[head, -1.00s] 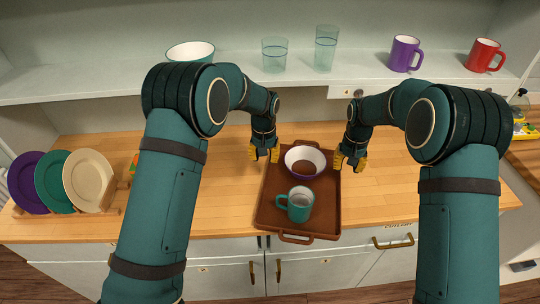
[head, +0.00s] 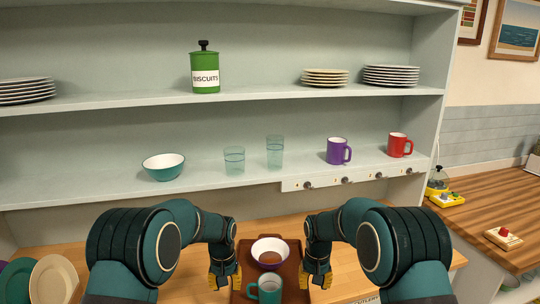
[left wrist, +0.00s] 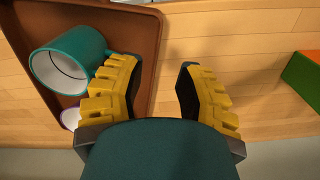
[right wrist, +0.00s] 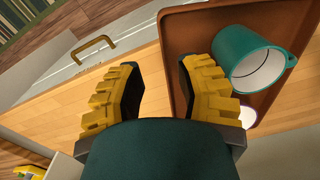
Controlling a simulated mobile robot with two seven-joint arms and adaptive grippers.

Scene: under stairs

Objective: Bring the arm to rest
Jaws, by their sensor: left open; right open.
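My left gripper (head: 226,279) is open and empty, at the left side of a brown tray (head: 246,246) on the wooden counter. Its yellow fingers (left wrist: 155,95) stand apart in the left wrist view. My right gripper (head: 318,277) is open and empty at the tray's right side. Its fingers (right wrist: 160,95) are apart in the right wrist view. A bowl (head: 270,248), white inside with a purple outside, and a teal mug (head: 268,290) rest on the tray between the grippers. The mug also shows in the left wrist view (left wrist: 85,50) and the right wrist view (right wrist: 240,48).
Shelves above hold a teal bowl (head: 163,167), two glasses (head: 234,160), a purple mug (head: 337,151), a red mug (head: 398,145), a green biscuit tin (head: 205,72) and plates (head: 326,77). Plates (head: 52,280) stand at the lower left. A side counter (head: 500,205) is at right.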

